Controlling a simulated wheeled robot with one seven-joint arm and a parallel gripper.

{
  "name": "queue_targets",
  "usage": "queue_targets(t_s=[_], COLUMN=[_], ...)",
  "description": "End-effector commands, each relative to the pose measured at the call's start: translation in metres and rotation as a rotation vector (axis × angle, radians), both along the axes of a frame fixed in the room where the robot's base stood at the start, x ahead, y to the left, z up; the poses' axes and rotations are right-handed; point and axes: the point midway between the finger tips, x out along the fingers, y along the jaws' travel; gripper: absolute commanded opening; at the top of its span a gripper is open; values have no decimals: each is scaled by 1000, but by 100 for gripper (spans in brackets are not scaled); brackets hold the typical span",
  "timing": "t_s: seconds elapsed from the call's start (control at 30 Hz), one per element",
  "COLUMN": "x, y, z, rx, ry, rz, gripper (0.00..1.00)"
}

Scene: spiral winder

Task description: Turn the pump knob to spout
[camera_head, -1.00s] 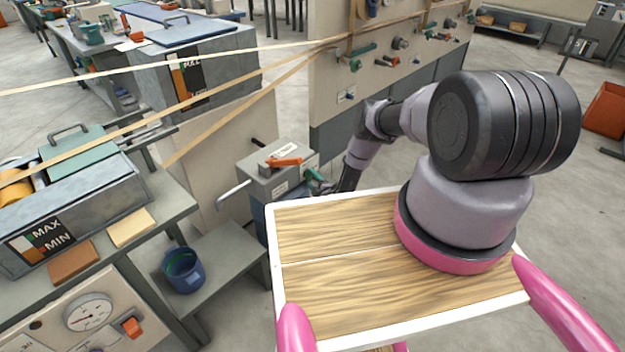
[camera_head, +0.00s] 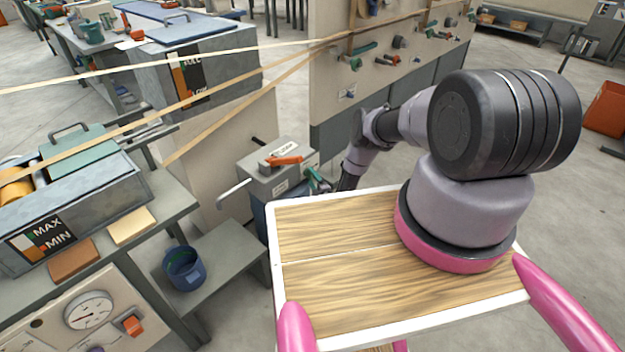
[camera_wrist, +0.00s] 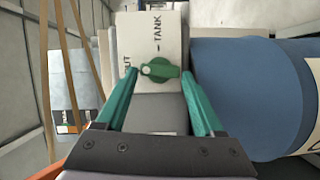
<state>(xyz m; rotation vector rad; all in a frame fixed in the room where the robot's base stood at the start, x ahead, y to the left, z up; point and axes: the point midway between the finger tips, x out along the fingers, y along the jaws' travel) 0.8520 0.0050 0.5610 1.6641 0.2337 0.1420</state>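The green pump knob (camera_wrist: 160,70) sits on the light face of the pump box, with a pale dot at its left end in the wrist view. The label "TANK" is readable above it; a partly hidden label ending in "UT" is at its left. My gripper (camera_wrist: 159,74) is open, its two green fingers on either side of the knob with small gaps visible. In the head view the pump box (camera_head: 265,188) is grey, and my gripper (camera_head: 315,179) is at its right side. The knob cannot be made out there.
An orange handle (camera_head: 284,160) lies on top of the pump box, and a grey lever (camera_head: 234,192) sticks out at its left. A blue drum (camera_wrist: 245,95) is close right of my fingers in the wrist view. A blue bucket (camera_head: 184,268) stands on a low shelf.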

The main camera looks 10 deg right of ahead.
Motion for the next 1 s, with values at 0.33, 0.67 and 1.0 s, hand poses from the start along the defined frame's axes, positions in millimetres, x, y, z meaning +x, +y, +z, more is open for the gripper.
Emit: queue_targets(t_s=[0.33,0.67,1.0], x=[0,-43,-98], y=[0,-12,-24], z=[0,1,4], rx=[1,2,1], ry=[0,5,3], rz=[-1,-4,-1], gripper=[92,92,92])
